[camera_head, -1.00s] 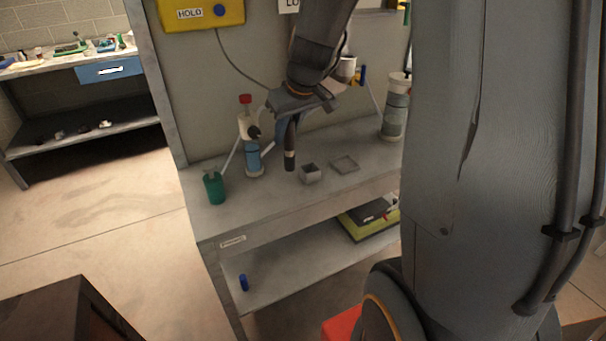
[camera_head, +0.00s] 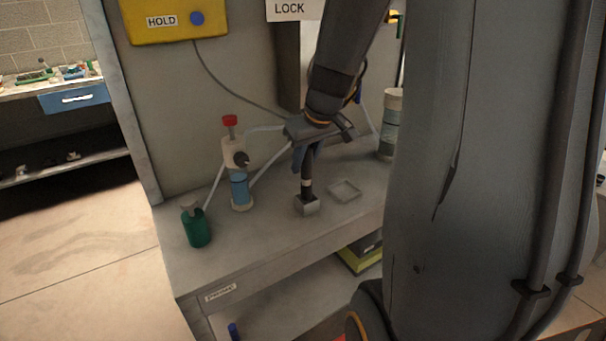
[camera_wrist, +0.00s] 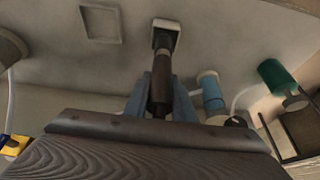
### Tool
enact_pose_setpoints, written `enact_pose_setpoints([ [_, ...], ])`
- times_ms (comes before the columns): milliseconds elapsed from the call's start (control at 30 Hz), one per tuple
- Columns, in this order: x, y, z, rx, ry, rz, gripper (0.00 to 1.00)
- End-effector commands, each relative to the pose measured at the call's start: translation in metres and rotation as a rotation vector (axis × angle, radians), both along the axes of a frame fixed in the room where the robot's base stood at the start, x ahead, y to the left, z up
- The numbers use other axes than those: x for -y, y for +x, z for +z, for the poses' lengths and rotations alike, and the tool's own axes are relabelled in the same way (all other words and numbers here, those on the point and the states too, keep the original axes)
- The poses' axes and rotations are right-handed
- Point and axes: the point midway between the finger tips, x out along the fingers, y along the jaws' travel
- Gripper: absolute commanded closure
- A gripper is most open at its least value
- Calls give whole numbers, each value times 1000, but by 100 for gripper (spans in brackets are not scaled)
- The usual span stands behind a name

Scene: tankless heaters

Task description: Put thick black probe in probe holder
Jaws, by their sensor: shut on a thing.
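The thick black probe (camera_head: 307,178) hangs upright below my gripper (camera_head: 307,160) in the head view. My gripper is shut on its upper part. The probe holder is a small grey square block (camera_head: 307,206) on the bench, directly below the probe. The probe's lower end meets the holder's top opening; how deep it sits is hard to tell. In the wrist view the probe (camera_wrist: 161,85) runs between the blue fingers (camera_wrist: 159,100) to the holder (camera_wrist: 166,25), its tip at or in the opening.
On the bench (camera_head: 255,245) a shallow square tray (camera_head: 345,191) lies right of the holder. A blue-and-white filter unit with red top (camera_head: 237,175) and a green bottle (camera_head: 195,226) stand left. A grey-green canister (camera_head: 390,125) stands at the back right. The front bench surface is clear.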

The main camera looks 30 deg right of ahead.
Motion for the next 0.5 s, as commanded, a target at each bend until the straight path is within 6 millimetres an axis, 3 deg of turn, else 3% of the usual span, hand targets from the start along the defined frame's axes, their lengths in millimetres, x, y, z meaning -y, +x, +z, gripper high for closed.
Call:
enact_pose_setpoints([
  [200, -1, 0, -30, -3, 2, -1, 100],
  [500, -1, 0, -32, -1, 0, 0, 100],
])
